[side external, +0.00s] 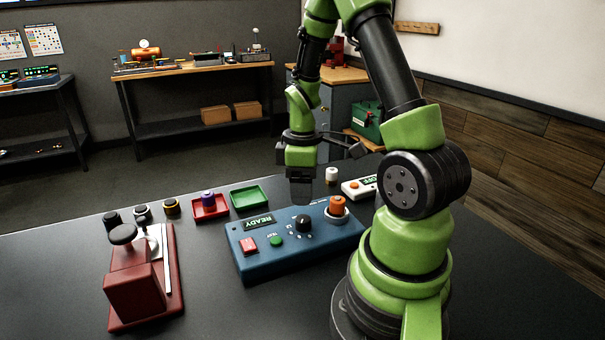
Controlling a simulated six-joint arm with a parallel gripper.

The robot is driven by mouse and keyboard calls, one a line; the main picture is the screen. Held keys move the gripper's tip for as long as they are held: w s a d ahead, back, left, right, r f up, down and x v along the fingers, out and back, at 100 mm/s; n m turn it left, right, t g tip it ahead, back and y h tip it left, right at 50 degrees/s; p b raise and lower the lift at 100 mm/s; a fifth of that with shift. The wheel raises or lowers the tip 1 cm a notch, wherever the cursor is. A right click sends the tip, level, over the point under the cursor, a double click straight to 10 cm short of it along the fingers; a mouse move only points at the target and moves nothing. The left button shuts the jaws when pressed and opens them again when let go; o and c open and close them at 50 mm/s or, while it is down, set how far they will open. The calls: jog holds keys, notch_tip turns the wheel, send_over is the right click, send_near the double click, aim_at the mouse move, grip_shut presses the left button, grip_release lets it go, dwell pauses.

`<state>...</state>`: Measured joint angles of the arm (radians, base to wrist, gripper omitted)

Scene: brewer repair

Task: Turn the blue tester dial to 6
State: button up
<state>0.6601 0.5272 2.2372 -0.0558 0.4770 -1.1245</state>
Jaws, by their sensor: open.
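The blue tester (290,262) lies on the dark table in front of my arm. Its black dial (303,223) stands on the top face with small marks around it. The marks are too small to read, so I cannot tell the dial's setting. The tester also has a READY display (258,221), a red button (249,245), a green button (276,239) and an orange-topped part (337,206) in a light ring at its right end. My gripper (301,197) points down above and behind the dial, apart from it. Its fingers are hard to separate here.
A dark red press (142,285) stands at the left. A red tray (210,208) with a purple-topped part, an empty green tray (251,196) and several small caps line the back. A white box (357,188) and a white cylinder (331,175) stand behind the tester's right end.

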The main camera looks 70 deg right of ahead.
aim_at(302, 217)
jog(key=shift+r, duration=1.5)
